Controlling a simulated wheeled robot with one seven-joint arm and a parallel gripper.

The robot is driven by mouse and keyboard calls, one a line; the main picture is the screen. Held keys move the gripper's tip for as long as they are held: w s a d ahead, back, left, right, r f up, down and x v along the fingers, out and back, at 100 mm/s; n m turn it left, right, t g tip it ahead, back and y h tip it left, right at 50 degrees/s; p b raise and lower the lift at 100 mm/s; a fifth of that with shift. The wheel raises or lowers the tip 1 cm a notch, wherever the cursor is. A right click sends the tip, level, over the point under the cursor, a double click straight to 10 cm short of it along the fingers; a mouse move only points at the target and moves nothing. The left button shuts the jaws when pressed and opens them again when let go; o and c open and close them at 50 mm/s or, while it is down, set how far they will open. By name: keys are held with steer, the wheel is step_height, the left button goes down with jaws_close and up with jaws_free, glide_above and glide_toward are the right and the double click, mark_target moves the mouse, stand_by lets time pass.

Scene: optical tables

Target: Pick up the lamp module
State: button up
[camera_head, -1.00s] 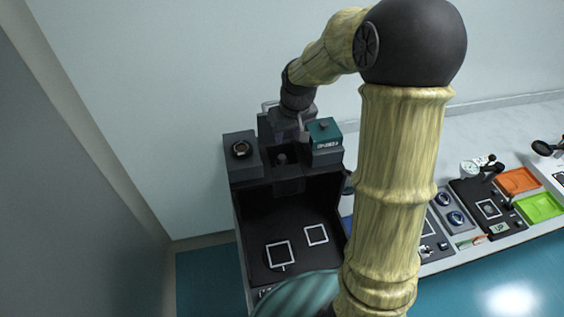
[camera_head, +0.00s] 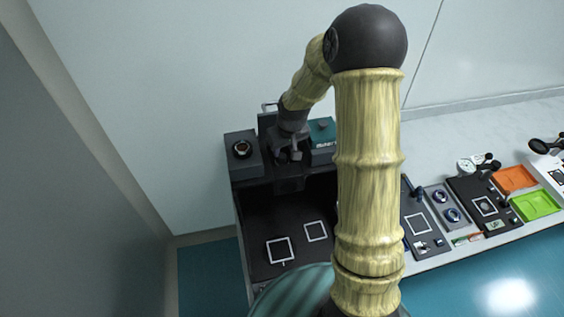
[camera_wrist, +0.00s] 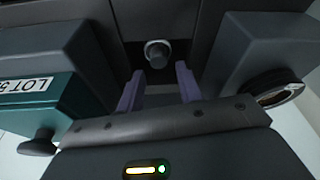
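My gripper (camera_head: 288,154) is over the dark bench unit at the back, between two box-shaped modules. In the wrist view its two purple fingers (camera_wrist: 159,82) are apart with nothing between their tips. A dark post with a grey round knob (camera_wrist: 157,52) stands just beyond the fingertips, roughly centred between them. A teal box (camera_wrist: 40,105) with a "LOT 5" label is on the left in the wrist view; it also shows in the head view (camera_head: 322,130), partly hidden. A dark box with a round ringed opening (camera_head: 241,149) is on the other side. I cannot tell which part is the lamp module.
Below is a dark bay with two white square outlines (camera_head: 280,250). To the right, a bench holds dark panels, an orange tray (camera_head: 514,179) and a green tray (camera_head: 535,206). A wall is close behind. My arm hides part of the bench.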

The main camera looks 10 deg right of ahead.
mark_target(282, 156)
steer(key=shift+w+p+x, duration=0.15)
steer(key=shift+p+x, duration=0.55)
steer(key=shift+x, duration=0.55)
steer(key=shift+w+p+x, duration=0.1)
steer(key=shift+p+x, duration=0.6)
steer(key=shift+x, duration=0.55)
steer(key=shift+d+r, duration=0.1)
jaws_close()
step_height(282, 156, up, 10)
steer(key=b, duration=0.3)
steer(key=shift+b, duration=0.3)
